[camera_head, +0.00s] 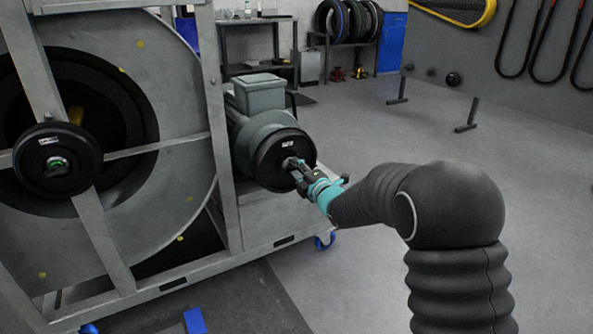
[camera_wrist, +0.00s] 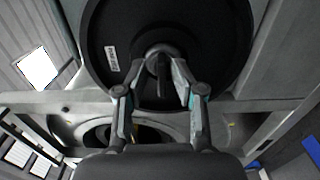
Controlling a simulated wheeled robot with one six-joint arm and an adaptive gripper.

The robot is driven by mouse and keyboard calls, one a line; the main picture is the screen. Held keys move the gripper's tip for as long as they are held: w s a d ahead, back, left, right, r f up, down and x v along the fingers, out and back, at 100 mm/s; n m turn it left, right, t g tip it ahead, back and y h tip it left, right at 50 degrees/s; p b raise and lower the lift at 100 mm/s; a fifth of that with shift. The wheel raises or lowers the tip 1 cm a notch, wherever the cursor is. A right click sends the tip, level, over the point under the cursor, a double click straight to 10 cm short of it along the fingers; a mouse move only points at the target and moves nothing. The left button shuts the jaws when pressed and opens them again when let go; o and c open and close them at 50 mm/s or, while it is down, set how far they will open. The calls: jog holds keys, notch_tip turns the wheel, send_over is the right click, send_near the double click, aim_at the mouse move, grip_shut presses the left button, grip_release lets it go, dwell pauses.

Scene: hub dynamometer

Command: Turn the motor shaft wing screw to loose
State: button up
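The motor shaft wing screw (camera_wrist: 161,72) is a dark knob at the centre of a black disc (camera_wrist: 208,35) on the motor end. In the head view the same disc (camera_head: 272,158) faces my gripper, and the screw is mostly hidden by the fingers. My gripper (camera_head: 296,168) is at the disc's centre. In the wrist view my gripper (camera_wrist: 158,85) has its two fingers apart, one on each side of the screw's wing. Gaps show between wing and fingers, so it looks open around the screw. Whether a fingertip touches the disc is unclear.
The grey motor (camera_head: 260,95) sits on a metal frame (camera_head: 225,170) beside a large drum (camera_head: 180,130). Another black disc (camera_head: 75,175) is at the left. A tire rack (camera_head: 345,40) and a workbench (camera_head: 255,70) stand behind. The floor (camera_head: 450,130) at right is mostly clear.

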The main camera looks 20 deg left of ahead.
jog(key=v, duration=1.2)
